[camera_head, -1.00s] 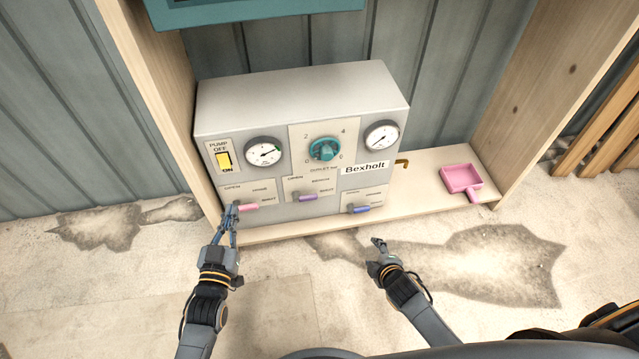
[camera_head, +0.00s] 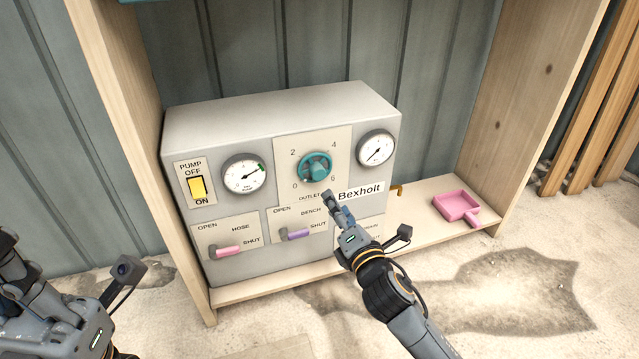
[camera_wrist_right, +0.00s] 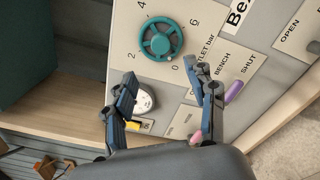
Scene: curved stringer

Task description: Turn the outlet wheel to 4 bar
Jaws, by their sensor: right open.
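The teal outlet wheel (camera_head: 315,167) sits on a panel with marks 0, 2, 4 and 6 on the grey Bexholt box (camera_head: 270,115). It also shows in the right wrist view (camera_wrist_right: 160,39), ahead of the fingers. My right gripper (camera_head: 333,197) is just below and right of the wheel, apart from it. In the right wrist view its two fingers (camera_wrist_right: 163,92) are spread with nothing between them. My left gripper (camera_head: 10,245) is at the left edge, partly cut off; its jaws are unclear.
The left gauge (camera_head: 242,173) and right gauge (camera_head: 375,148) flank the wheel. The yellow pump switch (camera_head: 197,187) is at ON. The pink hose lever (camera_head: 228,249) and purple bench lever (camera_head: 294,235) sit below.

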